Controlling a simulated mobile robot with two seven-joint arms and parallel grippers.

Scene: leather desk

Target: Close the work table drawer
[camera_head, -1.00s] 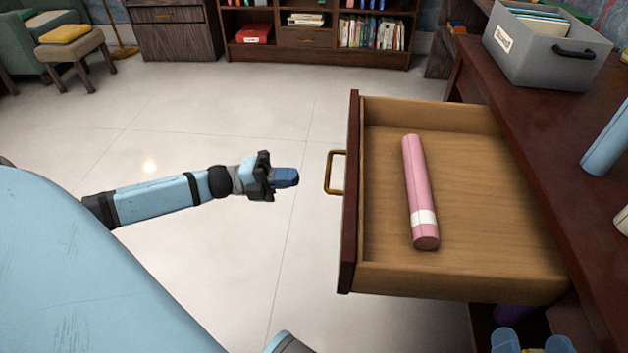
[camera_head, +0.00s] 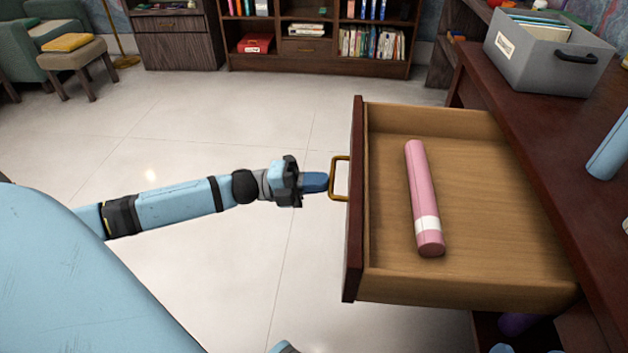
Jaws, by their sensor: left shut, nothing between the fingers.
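The work table drawer (camera_head: 465,284) is pulled far out of the dark red-brown work table (camera_head: 515,137). Its front panel faces left and bears a brass handle (camera_head: 340,178). A pink cylinder with a white band (camera_head: 422,190) lies inside the drawer. My left gripper (camera_head: 318,182) is shut and empty, its blue fingertips pointing right at the handle. The tips are at or very near the handle's left side; I cannot tell whether they touch.
A grey bin of files (camera_head: 545,60) and a light blue cylinder (camera_head: 608,150) stand on the table top. Below the drawer, a purple object (camera_head: 516,323) partly shows. The tiled floor (camera_head: 255,110) left of the drawer is clear. Shelves and a stool (camera_head: 72,62) are far back.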

